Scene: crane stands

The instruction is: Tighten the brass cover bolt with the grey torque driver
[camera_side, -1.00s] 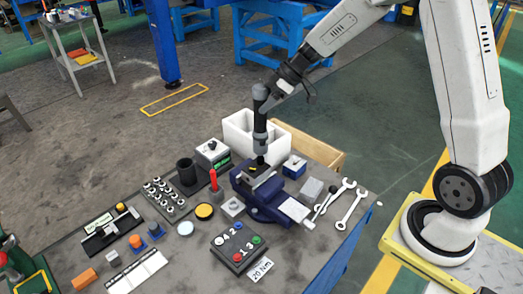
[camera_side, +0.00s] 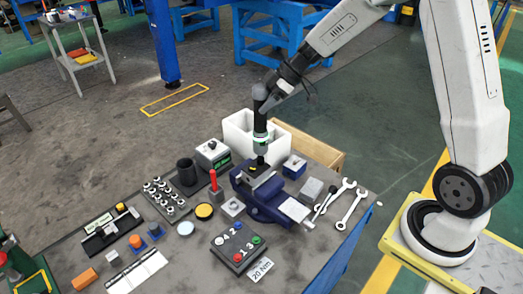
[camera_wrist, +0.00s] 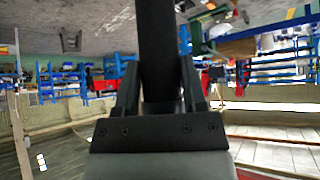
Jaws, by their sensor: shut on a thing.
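The grey torque driver (camera_side: 260,122) stands upright over the blue vise (camera_side: 264,207), with a bright green ring around its lower body. My gripper (camera_side: 268,96) is shut on the driver's upper part. In the wrist view the driver is a dark column (camera_wrist: 158,45) between the two fingers of my gripper (camera_wrist: 158,85). The driver's lower end meets the dark part (camera_side: 257,169) at the vise jaws. The brass cover bolt cannot be made out; the driver's tip and the small scale hide that spot.
A white bin (camera_side: 238,131) stands close behind the driver. A red-handled tool (camera_side: 213,181), a grey box with a green display (camera_side: 212,154) and a socket tray (camera_side: 166,197) are to the left. Wrenches (camera_side: 350,203) lie right of the vise. A button box (camera_side: 237,246) is in front.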

